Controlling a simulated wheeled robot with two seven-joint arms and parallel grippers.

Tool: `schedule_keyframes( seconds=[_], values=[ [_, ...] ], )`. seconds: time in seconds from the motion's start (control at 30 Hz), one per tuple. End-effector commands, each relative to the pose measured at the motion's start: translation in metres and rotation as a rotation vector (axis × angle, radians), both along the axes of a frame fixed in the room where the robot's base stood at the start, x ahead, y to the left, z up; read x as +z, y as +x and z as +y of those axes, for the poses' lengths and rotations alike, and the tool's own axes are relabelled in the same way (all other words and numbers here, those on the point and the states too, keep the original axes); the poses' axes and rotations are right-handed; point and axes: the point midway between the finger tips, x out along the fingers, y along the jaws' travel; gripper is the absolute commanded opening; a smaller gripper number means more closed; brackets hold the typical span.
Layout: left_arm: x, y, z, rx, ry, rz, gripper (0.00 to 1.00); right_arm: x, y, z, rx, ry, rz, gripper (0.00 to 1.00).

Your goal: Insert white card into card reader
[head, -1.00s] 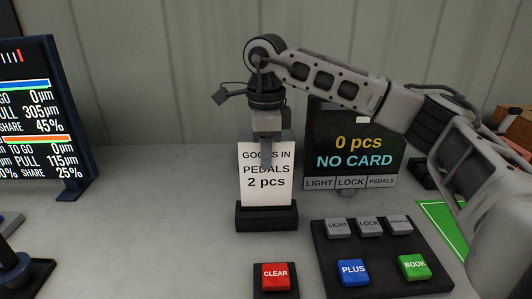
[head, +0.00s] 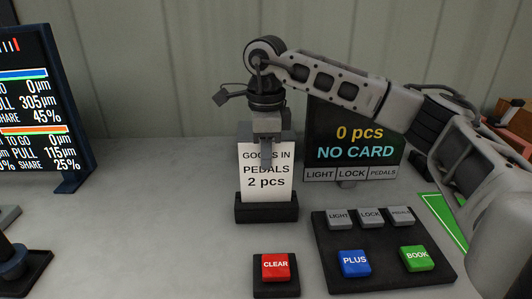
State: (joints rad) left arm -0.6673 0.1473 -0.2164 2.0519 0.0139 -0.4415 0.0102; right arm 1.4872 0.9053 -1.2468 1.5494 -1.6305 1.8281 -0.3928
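The white card (head: 265,185) is upright, with "GOODS IN PEDALS 2 pcs" printed on it. Its lower edge is at the black card reader (head: 266,208), a low block on the table; I cannot tell how deep it sits in the slot. My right gripper (head: 266,150) points down from above and is shut on the card's top edge, one finger in front of the print. The display (head: 357,140) behind reads "0 pcs NO CARD". My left gripper is not in view.
A red CLEAR button (head: 275,267) stands in front of the reader. A button panel (head: 380,290) with blue PLUS and green BOOK is at right. A screen (head: 32,110) stands at left. The table between screen and reader is clear.

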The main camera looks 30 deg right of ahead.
Motion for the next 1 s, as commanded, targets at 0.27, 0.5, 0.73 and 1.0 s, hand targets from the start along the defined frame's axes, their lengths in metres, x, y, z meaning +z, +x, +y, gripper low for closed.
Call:
schedule_keyframes(
  seconds=[0.27, 0.5, 0.73, 1.0],
  values=[
    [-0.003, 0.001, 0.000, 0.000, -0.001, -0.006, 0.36, -0.008, 0.000, 0.000, 0.000, 0.000, 0.000, 0.00],
    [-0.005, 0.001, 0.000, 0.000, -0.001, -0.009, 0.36, -0.014, 0.000, 0.000, 0.000, 0.000, 0.000, 0.00],
    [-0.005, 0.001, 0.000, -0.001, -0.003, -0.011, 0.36, -0.017, 0.000, 0.000, 0.000, 0.001, -0.001, 0.20],
    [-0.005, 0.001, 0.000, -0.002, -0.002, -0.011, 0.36, -0.017, 0.000, 0.000, 0.000, 0.000, 0.000, 0.29]
  ],
)
